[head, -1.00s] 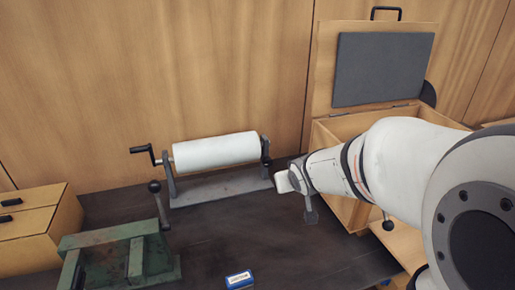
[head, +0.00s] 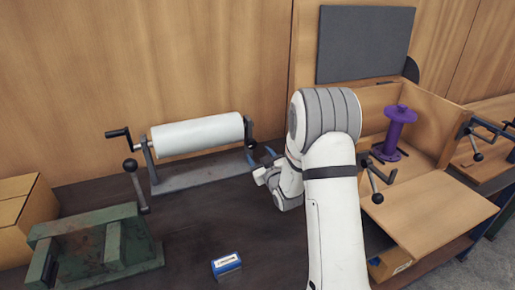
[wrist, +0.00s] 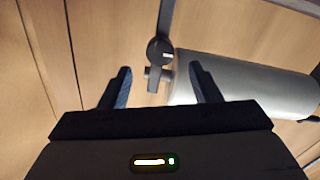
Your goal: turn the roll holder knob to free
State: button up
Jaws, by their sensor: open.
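The roll holder (head: 200,176) stands on the dark bench with a white roll (head: 197,134) across it and a crank at its left end. The roll also shows in the wrist view (wrist: 245,82). The small dark knob (head: 250,143) is at the holder's right end. In the wrist view the knob (wrist: 158,47) is a dark disc with a pale mark, ahead of the fingertips and roughly centred between them. My gripper (head: 260,155) is open and empty, its blue-tipped fingers close to the knob. In the wrist view my gripper (wrist: 160,70) appears not to touch it.
A green vise (head: 95,245) with a lever stands at front left. A small blue block (head: 226,266) lies on the front of the bench. An open wooden box (head: 425,130) holding a purple spool (head: 396,130) stands at right. A wooden wall is behind.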

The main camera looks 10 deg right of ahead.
aim_at(253, 145)
jog(key=w, duration=0.2)
jog(key=w+a+p, duration=0.1)
jog(key=w, duration=0.2)
jog(key=shift+w, duration=0.15)
